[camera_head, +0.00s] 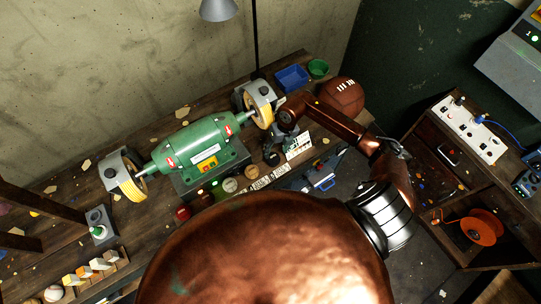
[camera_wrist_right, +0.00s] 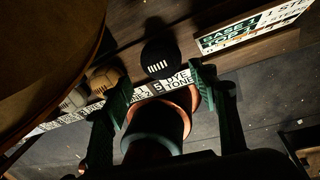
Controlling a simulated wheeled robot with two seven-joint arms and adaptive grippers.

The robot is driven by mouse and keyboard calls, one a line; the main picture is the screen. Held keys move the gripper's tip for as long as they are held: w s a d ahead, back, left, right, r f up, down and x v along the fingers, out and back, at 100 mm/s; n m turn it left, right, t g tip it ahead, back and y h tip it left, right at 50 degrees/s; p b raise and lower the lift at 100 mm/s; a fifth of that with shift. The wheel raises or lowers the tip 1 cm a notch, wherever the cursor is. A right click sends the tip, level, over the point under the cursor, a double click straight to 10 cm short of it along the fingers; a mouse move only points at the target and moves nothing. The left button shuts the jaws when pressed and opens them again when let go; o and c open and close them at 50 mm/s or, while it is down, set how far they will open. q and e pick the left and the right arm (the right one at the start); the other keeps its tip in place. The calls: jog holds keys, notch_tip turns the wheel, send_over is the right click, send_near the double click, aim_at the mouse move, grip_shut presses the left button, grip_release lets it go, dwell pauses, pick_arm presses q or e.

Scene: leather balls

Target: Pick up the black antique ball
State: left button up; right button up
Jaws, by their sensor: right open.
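The black antique ball (camera_wrist_right: 160,58) has white lace marks and sits behind a printed label strip in the right wrist view. In the head view a small dark ball (camera_head: 272,158) at the right end of the row appears to be the same one, close to my right gripper (camera_head: 281,143). My right gripper also shows in the wrist view (camera_wrist_right: 163,82). Its fingers are apart and empty, with the black ball just beyond the tips, not between them. My left gripper is out of view.
A tan ball (camera_wrist_right: 105,75) stands just left of the black one; a red ball (camera_head: 183,212) is farther left. A green bench grinder (camera_head: 200,150) stands behind the row. A large brown ball (camera_head: 342,97) and blue bin (camera_head: 292,77) are at the back right. A sign (camera_head: 299,147) stands close by.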

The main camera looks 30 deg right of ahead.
aim_at(273, 159)
jog(key=shift+w+a+f, duration=0.1)
jog(key=shift+w+f, duration=0.1)
jog(key=shift+f, duration=0.85)
jog(key=shift+s+a+f+p, duration=0.1)
jog(key=shift+f+p, duration=0.2)
jog(key=f, duration=0.1)
jog(key=f+p, duration=0.1)
jog(key=f, duration=0.2)
jog(key=shift+w+a+f, duration=0.2)
jog(key=shift+w+a, duration=0.05)
jog(key=shift+a, duration=0.1)
jog(key=shift+s+f, duration=0.1)
jog(key=shift+f, duration=0.25)
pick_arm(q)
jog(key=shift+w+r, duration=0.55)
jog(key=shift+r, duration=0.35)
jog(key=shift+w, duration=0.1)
pick_arm(e)
jog(key=shift+c, duration=0.2)
jog(key=c, duration=0.7)
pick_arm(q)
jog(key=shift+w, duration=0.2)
